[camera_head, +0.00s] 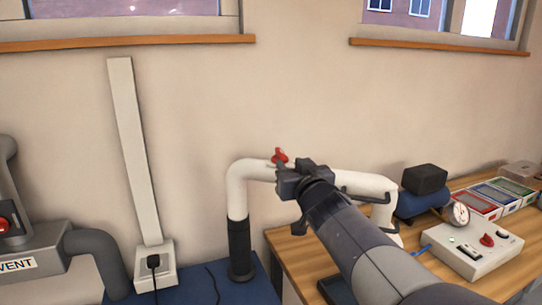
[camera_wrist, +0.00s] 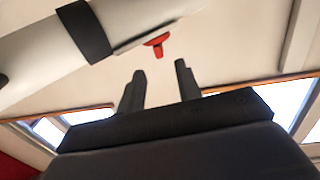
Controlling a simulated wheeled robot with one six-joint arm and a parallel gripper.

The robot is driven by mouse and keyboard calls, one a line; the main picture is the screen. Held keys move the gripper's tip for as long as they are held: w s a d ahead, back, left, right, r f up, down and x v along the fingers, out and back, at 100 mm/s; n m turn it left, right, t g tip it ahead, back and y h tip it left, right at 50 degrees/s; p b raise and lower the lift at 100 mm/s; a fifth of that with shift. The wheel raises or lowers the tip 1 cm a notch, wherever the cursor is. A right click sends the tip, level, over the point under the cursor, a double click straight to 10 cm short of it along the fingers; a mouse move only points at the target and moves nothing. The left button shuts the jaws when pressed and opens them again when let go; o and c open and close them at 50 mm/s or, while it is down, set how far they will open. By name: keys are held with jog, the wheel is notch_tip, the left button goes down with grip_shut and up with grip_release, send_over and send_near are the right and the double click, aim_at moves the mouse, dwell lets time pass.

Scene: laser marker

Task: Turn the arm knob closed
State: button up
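The red arm knob (camera_head: 280,156) sits on top of a white extraction pipe (camera_head: 240,180), left of my gripper (camera_head: 291,181) in the head view. In the wrist view the knob (camera_wrist: 157,43) is small and red, hanging beside the pale pipe (camera_wrist: 45,65), with a short stem pointing down in the picture. My gripper (camera_wrist: 160,68) is open and empty there. Its two dark fingers stand apart, with the knob just beyond their tips and roughly between them. The knob appears apart from the fingers. My gripper hides part of the pipe in the head view.
A wooden bench (camera_head: 285,253) at right holds a control box (camera_head: 475,256) with its own red knob, a gauge (camera_head: 460,213), a black block (camera_head: 425,178) and coloured trays (camera_head: 490,200). A grey vent unit (camera_head: 35,255) and a white conduit (camera_head: 133,160) stand left.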

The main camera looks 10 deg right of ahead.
aim_at(283, 155)
jog(key=w, duration=0.8)
jog(key=shift+a, duration=0.3)
grip_shut()
